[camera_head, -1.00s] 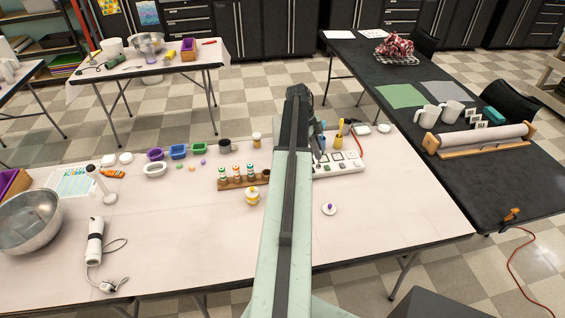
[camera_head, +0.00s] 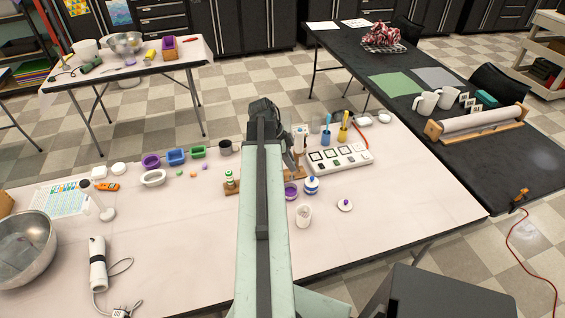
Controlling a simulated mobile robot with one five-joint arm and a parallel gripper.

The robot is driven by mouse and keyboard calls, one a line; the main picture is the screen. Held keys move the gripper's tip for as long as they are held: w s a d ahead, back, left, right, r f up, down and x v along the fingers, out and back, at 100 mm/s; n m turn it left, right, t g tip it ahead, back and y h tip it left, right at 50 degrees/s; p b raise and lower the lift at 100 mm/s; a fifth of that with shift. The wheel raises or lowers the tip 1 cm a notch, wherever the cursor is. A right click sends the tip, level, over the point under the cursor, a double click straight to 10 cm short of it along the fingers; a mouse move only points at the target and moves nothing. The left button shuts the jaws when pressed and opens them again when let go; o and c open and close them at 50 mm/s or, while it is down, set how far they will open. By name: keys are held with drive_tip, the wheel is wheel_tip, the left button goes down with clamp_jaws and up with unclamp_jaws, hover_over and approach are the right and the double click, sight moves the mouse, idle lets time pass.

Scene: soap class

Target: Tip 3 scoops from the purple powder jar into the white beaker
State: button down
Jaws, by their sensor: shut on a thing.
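An open jar with purple contents (camera_head: 290,191) stands just right of my arm on the near table, partly hidden by it. The white beaker (camera_head: 303,216) stands upright in front of it, to the right of my arm. A white lid with a purple knob (camera_head: 345,205) lies on the table farther right. My gripper (camera_head: 263,120) is at the dark far end of my arm, behind these things in the picture. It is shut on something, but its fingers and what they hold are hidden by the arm.
A blue-and-white jar (camera_head: 311,185) stands close behind the beaker. A rack with a green-topped bottle (camera_head: 229,179) is partly behind my arm. A white panel with dark squares (camera_head: 338,158) and upright blue and yellow items are behind right.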

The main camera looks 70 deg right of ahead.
drive_tip(key=f+b, duration=0.9)
drive_tip(key=shift+w, duration=0.3)
drive_tip(key=shift+r, duration=0.1)
idle(0.5)
wheel_tip(320, 180, up, 9)
drive_tip(key=p, duration=0.9)
